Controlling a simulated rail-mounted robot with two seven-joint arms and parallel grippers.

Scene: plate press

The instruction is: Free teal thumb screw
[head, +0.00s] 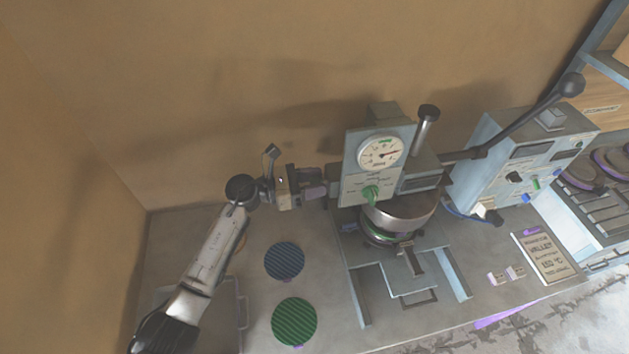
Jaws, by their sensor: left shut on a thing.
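The plate press (360,150) stands at the middle of the bench, with a round dial on its face. No other teal screw shows clearly. My right gripper is not in view.
A dark lever with a ball end (572,84) slants up to the right from the press. A blue-grey control box (530,150) stands to the right. A blue ribbed disc (285,261) and a green one (294,321) lie front left. A label plate (548,256) lies front right.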

